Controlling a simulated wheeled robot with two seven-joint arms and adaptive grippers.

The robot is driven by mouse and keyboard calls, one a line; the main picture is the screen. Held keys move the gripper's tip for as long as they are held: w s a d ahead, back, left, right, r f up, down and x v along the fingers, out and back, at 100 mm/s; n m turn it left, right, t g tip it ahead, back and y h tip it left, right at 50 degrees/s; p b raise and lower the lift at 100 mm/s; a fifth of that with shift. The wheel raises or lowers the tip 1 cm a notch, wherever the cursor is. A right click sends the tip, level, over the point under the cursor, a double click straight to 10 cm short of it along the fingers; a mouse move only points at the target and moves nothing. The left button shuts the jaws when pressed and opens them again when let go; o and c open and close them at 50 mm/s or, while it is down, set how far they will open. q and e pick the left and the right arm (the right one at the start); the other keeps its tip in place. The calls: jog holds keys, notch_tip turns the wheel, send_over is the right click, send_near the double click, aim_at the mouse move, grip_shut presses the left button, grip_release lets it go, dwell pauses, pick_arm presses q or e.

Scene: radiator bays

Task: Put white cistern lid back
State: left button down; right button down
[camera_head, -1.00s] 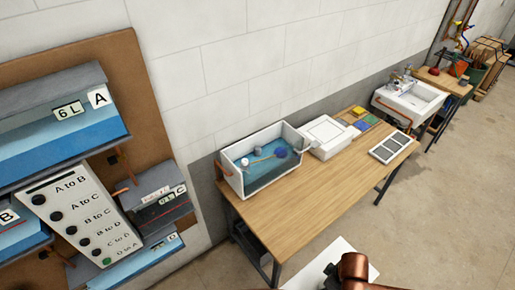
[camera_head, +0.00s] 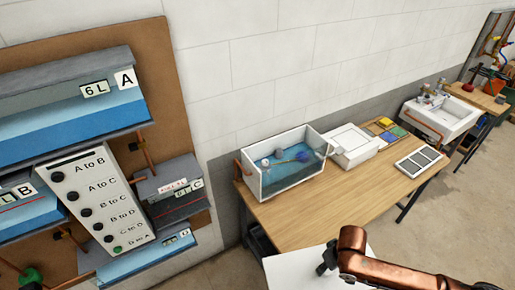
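The white cistern (camera_head: 285,185) is an open-topped box on the wooden bench. Blue water and small parts, including a blue one and a pale one, show inside it, so its top is uncovered. A white rectangular piece with a raised panel (camera_head: 352,141) sits just right of it; I cannot tell whether it is the lid. A flat white surface (camera_head: 295,270) shows at the bottom edge, partly behind my copper arm; I cannot tell what it is. My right gripper (camera_head: 324,268) is a small dark shape over that surface, short of the cistern; its fingers are unclear. My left gripper is out of view.
The wooden bench (camera_head: 310,212) has free room at its front. Coloured blocks (camera_head: 387,130) and a grey-panelled tray (camera_head: 420,161) lie on its right. A white sink (camera_head: 440,112) stands beyond. A wall board with labelled tanks and a switch panel (camera_head: 95,195) is at left.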

aim_at(314, 255)
jog(key=shift+m, duration=0.9)
jog(key=w+a+r+b, duration=0.1)
jog(key=w, duration=0.1)
jog(key=w+a+r+b, duration=0.1)
jog(key=w, duration=0.1)
jog(key=w+a+b, duration=0.1)
jog(key=w, duration=0.2)
jog(key=shift+r, duration=0.4)
jog(key=w+a+r+m+b, duration=0.2)
jog(key=w+a+r+b, duration=0.1)
jog(key=r, duration=0.3)
jog(key=shift+w+a+h+b, duration=0.35)
jog(key=shift+w+b, duration=0.15)
jog(key=shift+w, duration=0.3)
jog(key=shift+d, duration=0.15)
